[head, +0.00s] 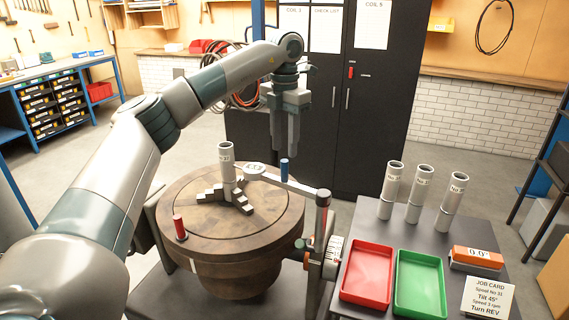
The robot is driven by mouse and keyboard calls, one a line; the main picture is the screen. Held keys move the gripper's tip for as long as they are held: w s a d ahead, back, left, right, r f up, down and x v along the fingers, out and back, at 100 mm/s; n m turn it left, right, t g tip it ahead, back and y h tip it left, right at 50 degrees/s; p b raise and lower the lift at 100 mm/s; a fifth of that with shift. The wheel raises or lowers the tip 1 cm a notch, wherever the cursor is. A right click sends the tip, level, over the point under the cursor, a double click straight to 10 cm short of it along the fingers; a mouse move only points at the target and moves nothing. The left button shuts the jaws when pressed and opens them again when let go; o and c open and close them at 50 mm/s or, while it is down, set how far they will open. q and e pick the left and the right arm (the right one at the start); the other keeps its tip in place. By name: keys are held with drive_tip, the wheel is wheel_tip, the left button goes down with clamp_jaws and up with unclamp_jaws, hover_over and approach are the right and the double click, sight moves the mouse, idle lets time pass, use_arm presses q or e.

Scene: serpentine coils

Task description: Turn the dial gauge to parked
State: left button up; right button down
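The dial gauge (254,169) is a small round pale face at the left end of a flat grey swing arm (285,181). My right gripper is not in view.
A blue peg (284,169) stands just behind the swing arm; a red peg (180,228) stands at the table's front left. On the right bench are several spare spools (420,194), a red tray (346,299), a green tray (399,308), an orange-topped block (474,255) and a job card (487,296).

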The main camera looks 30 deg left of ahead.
sight(285, 181)
use_arm(q)
wheel_tip(285, 181, down, 7)
drive_tip(key=shift+f+p, duration=0.2)
drive_tip(key=shift+p, duration=0.8)
clamp_jaws()
